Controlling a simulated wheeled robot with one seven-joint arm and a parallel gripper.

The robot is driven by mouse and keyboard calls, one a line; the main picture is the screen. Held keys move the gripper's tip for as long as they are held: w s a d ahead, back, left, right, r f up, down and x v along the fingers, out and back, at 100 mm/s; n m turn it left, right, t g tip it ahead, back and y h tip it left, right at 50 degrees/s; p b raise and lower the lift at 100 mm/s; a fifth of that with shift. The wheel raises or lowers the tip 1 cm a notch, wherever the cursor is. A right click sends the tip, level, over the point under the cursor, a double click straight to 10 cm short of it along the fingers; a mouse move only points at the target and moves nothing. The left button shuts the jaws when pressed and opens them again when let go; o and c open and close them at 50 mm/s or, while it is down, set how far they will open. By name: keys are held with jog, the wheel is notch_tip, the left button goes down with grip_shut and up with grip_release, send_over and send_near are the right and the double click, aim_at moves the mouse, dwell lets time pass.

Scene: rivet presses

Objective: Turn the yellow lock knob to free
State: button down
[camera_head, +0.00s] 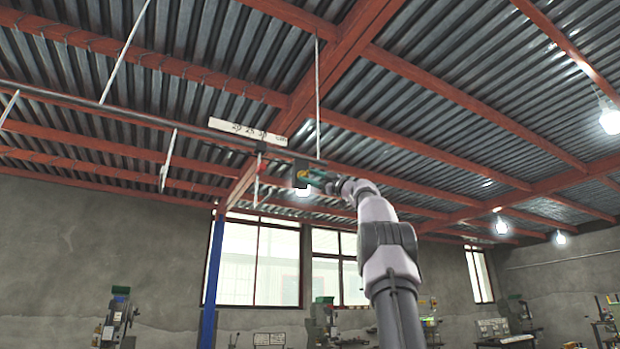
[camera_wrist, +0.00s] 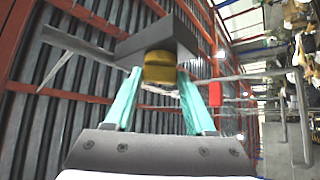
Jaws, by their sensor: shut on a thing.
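The yellow lock knob (camera_wrist: 160,66) shows in the wrist view, on the underside of a dark grey block (camera_wrist: 153,38). My gripper (camera_wrist: 160,79) has its two teal fingers on either side of the knob and is shut on it. In the head view my arm reaches up to the dark block (camera_head: 299,172), which sits by a long overhead rail (camera_head: 80,100).
A white scale plate (camera_head: 247,131) with numbers is by the rail. A red part (camera_wrist: 215,94) hangs right of the block in the wrist view. Thin rods (camera_head: 318,90) hang from the ceiling. Machines (camera_head: 117,318) stand far below along the wall.

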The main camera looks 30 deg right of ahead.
jog(key=shift+c, duration=1.2)
grip_release()
jog(key=v, duration=1)
jog(key=shift+s+d+f, duration=0.15)
jog(key=shift+s+d, duration=0.05)
jog(key=shift+s, duration=0.1)
jog(key=shift+c, duration=0.3)
